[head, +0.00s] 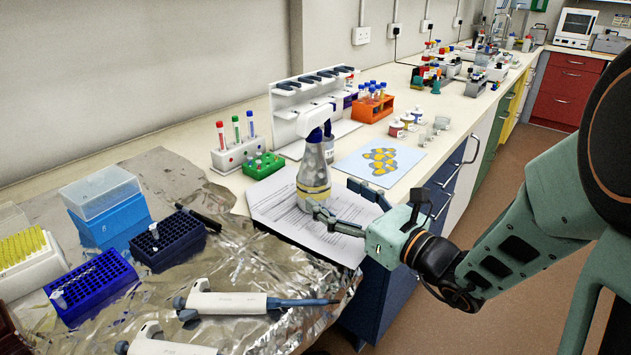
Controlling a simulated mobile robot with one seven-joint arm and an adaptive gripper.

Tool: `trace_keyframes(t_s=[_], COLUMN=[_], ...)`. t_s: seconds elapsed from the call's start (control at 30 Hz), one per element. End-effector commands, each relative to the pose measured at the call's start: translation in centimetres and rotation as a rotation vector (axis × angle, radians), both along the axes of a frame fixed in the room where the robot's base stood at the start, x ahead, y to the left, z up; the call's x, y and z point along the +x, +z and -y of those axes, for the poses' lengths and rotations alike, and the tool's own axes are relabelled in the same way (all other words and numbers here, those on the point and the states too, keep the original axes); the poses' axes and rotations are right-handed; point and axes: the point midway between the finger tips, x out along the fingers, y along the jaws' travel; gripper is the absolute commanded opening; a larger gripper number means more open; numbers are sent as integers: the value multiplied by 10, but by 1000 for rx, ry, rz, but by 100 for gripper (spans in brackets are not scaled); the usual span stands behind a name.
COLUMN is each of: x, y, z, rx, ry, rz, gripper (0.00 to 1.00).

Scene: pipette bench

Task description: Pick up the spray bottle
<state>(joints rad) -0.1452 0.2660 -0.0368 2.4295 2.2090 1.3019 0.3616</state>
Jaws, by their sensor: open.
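The spray bottle (314,172) stands upright on printed paper sheets (277,207) near the bench's front edge. It has a clear body with a yellowish band low down and a white and blue spray head. My gripper (334,201) reaches in from the right at the height of the bottle's lower part. Its fingers are open, with the nearer fingertip overlapping the bottle's base in the head view and the farther one to its right. I cannot tell whether either finger touches the bottle.
A white pipette stand (289,104) and a tube rack (238,152) stand behind the bottle. A green rack (263,166) is to its left. Pipettes (240,302) and blue tip boxes (92,285) lie on crumpled foil at the left. Small jars (396,128) stand behind a blue sheet.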

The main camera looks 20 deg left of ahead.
Motion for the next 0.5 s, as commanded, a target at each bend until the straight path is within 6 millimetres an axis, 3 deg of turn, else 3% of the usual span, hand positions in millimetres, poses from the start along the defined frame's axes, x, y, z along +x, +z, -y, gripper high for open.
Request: trace_keyframes(t_s=[0.5], x=[33], y=[-5], z=[-51], rx=[-2], ry=[2], rz=[3], gripper=[70])
